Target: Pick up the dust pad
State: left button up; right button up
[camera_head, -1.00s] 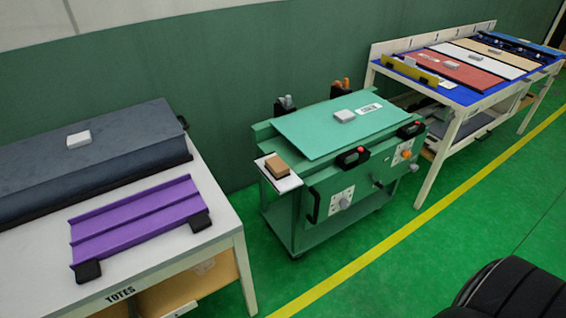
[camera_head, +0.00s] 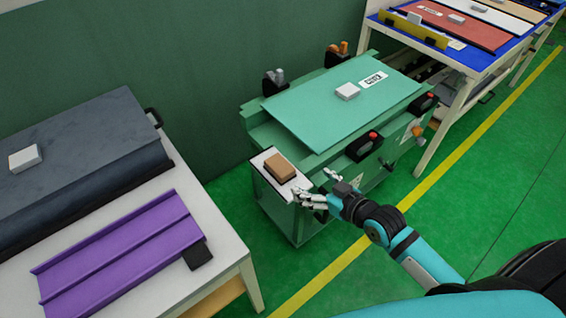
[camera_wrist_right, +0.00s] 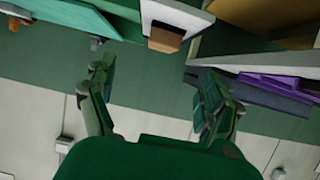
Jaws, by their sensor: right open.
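A brown block that looks like the dust pad (camera_head: 279,168) lies on a small white side tray (camera_head: 263,184) at the left end of the green cart. The block also shows in the right wrist view (camera_wrist_right: 165,40), at the top between the fingers' directions. My right gripper (camera_head: 316,187) is beside the tray, just right of and apart from the pad. In the right wrist view the gripper (camera_wrist_right: 155,88) has its fingers spread, with nothing between them. My left gripper is not in view.
A white table (camera_head: 215,218) with a purple panel (camera_head: 125,262) stands left. A blue-topped table (camera_head: 455,55) is at the back right. Green floor is open in front.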

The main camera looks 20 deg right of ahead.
send_near(279, 164)
jog(key=shift+w+f, duration=0.35)
jog(key=shift+w, duration=0.15)
jog(key=x, duration=0.3)
jog(key=shift+w+a+f, duration=0.1)
jog(key=shift+w+f, duration=0.1)
jog(key=shift+w, duration=0.1)
jog(key=shift+w+f, duration=0.1)
jog(key=shift+w, duration=0.05)
jog(key=shift+w+a, duration=0.15)
jog(key=shift+w, duration=0.05)
jog(key=x, duration=0.5)
jog(key=shift+s+a, duration=0.1)
jog(key=shift+a, duration=0.05)
jog(key=shift+s, duration=0.1)
jog(key=c, duration=1.3)
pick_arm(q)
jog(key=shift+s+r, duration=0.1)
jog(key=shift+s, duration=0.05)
